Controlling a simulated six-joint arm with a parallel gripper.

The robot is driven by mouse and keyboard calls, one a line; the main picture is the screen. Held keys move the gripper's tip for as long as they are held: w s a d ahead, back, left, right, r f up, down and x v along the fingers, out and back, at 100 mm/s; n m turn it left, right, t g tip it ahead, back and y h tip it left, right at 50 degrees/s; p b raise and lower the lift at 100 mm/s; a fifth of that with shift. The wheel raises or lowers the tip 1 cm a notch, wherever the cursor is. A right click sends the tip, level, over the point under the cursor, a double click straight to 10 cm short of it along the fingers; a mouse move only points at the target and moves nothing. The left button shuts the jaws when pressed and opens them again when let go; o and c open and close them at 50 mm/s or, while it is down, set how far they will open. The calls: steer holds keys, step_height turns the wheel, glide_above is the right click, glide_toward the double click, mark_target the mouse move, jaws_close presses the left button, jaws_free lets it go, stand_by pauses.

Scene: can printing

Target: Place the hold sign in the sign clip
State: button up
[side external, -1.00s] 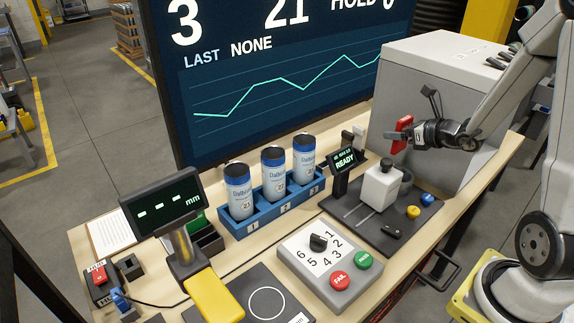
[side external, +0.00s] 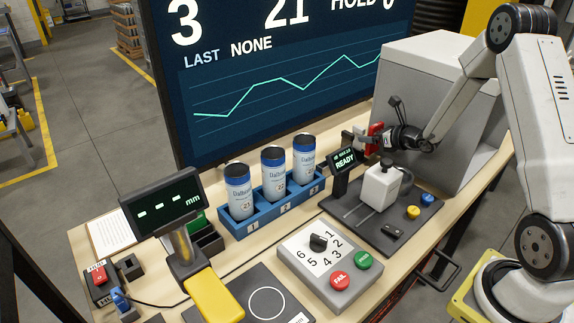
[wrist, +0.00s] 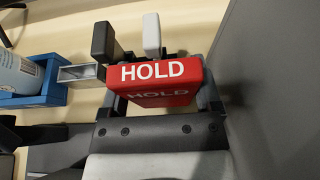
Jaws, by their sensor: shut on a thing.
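The red hold sign (side external: 374,139) is held upright in my gripper (side external: 388,138) above the back right of the bench. In the wrist view the sign (wrist: 155,74) shows its white HOLD lettering, between the two fingers of my gripper (wrist: 160,100). A dark upright block (wrist: 105,42) and a pale one (wrist: 151,36) stand just beyond the sign; they look like the sign clip, but I cannot be sure. In the side view the dark block (side external: 347,138) is just left of the sign. I cannot tell whether sign and blocks touch.
The READY display (side external: 344,160) stands close in front of the blocks. A blue rack (side external: 270,203) with three cans is to the left. A white fixture (side external: 381,187) sits below my gripper, and a large grey cabinet (side external: 432,75) is close behind and right.

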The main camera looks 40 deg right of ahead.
mark_target(376, 147)
steer(key=shift+w+d+f, duration=0.15)
steer(key=shift+w+f, duration=0.2)
steer(key=shift+f, duration=0.05)
steer(key=shift+w+d+f, duration=0.1)
steer(key=shift+w+f, duration=0.15)
steer(key=shift+f, duration=1.55)
steer(key=shift+f, duration=0.15)
steer(key=o, duration=1)
steer(key=shift+o, duration=0.2)
